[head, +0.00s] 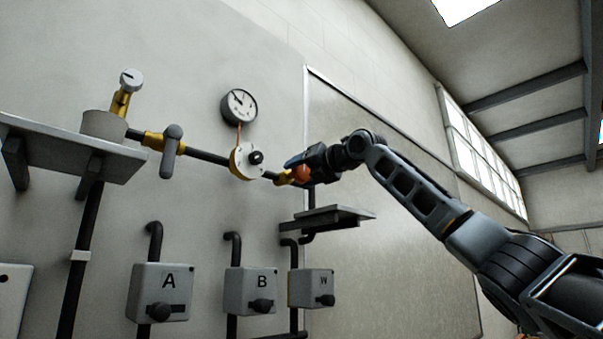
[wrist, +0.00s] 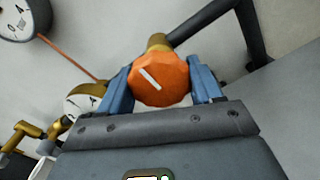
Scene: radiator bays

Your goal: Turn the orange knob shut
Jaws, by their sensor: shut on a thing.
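The orange knob (wrist: 160,80) sits on a brass valve body (wrist: 157,42) on the dark pipe along the wall. It is a faceted knob with a white line on its face, slanting from upper left to lower right in the wrist view. My gripper (wrist: 161,84) is shut on the knob, with one blue finger on each side of it. In the head view the knob (head: 302,173) shows partly behind my gripper (head: 299,168), at the right end of the pipe.
A round white-faced device (head: 245,161) and a pressure gauge (head: 239,106) are left of the knob. A yellow valve with a grey lever (head: 172,152) is farther left. A small shelf (head: 326,218) juts out below my gripper. Boxes A (head: 161,291), B (head: 251,290) and a third (head: 312,288) hang lower.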

